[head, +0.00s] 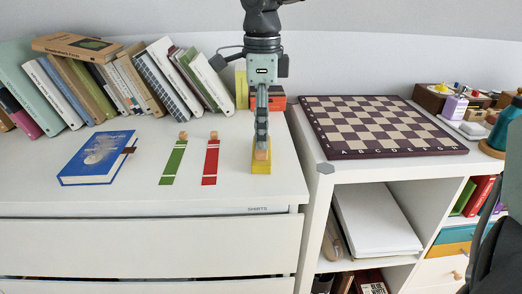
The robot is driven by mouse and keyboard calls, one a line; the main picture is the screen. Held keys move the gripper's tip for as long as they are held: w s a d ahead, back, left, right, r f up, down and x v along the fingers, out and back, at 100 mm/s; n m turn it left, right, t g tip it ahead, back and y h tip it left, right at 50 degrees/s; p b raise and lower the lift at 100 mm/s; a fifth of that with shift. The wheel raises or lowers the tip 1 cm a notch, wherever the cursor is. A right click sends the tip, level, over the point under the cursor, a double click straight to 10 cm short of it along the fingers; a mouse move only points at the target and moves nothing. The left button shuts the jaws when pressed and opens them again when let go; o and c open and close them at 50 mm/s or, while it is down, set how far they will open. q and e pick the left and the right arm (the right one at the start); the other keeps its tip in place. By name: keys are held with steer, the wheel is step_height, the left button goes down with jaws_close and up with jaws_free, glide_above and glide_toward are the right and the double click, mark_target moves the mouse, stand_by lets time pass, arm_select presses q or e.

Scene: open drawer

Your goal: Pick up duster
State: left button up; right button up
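The duster (261,167) appears to be the yellow block with a small wooden top, standing on the white dresser top near its right end. My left gripper (262,142) points straight down over it, with its fingertips at the wooden top. The fingers are seen edge-on, one in front of the other, so the gap between them is hidden, and I cannot tell whether they grip the wooden part. A dark and grey part at the right edge looks like my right gripper (490,240), close to the camera and cut off; its fingertips are not clear.
A blue book (92,160), a green strip (174,163) and a red strip (211,163) lie left of the duster. A row of books (120,80) leans behind. A chessboard (375,125) and a teal pot (503,125) sit on the right-hand shelf unit. The dresser's front strip is clear.

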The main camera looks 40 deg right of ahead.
step_height(320, 180, down, 2)
steer(key=shift+f, duration=0.1)
steer(key=shift+w, duration=0.1)
steer(key=c, duration=1.2)
steer(key=shift+r, duration=0.2)
